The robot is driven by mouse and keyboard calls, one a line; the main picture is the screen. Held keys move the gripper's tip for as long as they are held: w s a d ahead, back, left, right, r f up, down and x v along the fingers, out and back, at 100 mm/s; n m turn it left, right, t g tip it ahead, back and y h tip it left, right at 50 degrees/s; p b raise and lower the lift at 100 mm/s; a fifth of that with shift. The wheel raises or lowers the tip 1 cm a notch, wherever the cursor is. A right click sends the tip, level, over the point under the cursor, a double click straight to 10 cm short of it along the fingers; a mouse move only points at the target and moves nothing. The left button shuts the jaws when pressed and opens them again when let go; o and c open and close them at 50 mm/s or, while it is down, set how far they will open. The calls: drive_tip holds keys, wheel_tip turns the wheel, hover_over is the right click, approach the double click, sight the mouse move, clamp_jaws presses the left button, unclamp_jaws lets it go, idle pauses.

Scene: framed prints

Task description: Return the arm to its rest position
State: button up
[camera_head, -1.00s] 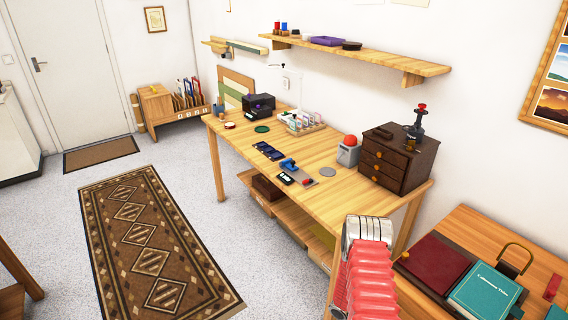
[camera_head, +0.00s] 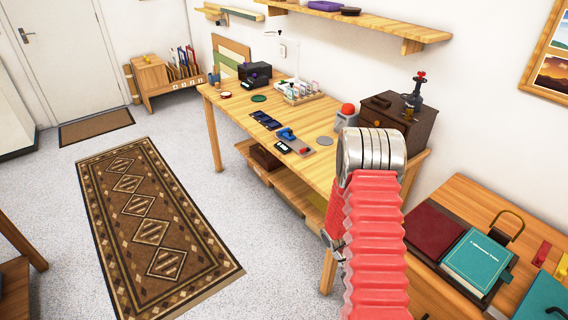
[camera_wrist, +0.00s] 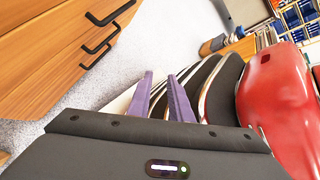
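My arm (camera_head: 375,230) shows in the head view as a red ribbed sleeve with a metal joint on top. It stands upright in front of the near right end of the workbench (camera_head: 318,183). My gripper (camera_wrist: 160,75) shows in the wrist view as two purple fingers with a gap between them. It is open, and I see nothing held in it. The fingers point toward the speckled floor and curved dark panels. The head view does not show the fingers clearly.
A wooden drawer front (camera_wrist: 60,60) with black handles fills the wrist view's upper left. In the head view, a small dark drawer chest (camera_head: 420,128) is behind my arm. A side table (camera_head: 455,195) with books stands at right. The floor around the patterned rug (camera_head: 150,230) is clear.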

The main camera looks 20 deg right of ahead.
drive_tip(key=w+a+r+m+t+y, duration=0.1)
drive_tip(key=w+a+r+m+t, duration=0.2)
drive_tip(key=r, duration=0.4)
drive_tip(key=w+a+r+m+t, duration=0.2)
drive_tip(key=a+r+m, duration=0.2)
drive_tip(key=a+r, duration=0.15)
drive_tip(key=w+a+r+m+t+y, duration=0.1)
drive_tip(key=w+a+r+m+t, duration=0.2)
drive_tip(key=r, duration=0.4)
drive_tip(key=s+a+r+t, duration=0.2)
drive_tip(key=a+r+t, duration=0.2)
drive_tip(key=r, duration=0.5)
drive_tip(key=s+a+r+t+y, duration=0.1)
drive_tip(key=s+a+r+t, duration=0.1)
drive_tip(key=a+r, duration=0.6)
wheel_tip(320, 180, up, 2)
drive_tip(key=shift+s+a+r+t, duration=0.1)
drive_tip(key=shift+s+a+t, duration=0.15)
drive_tip(key=shift+t, duration=0.65)
drive_tip(key=shift+d, duration=0.15)
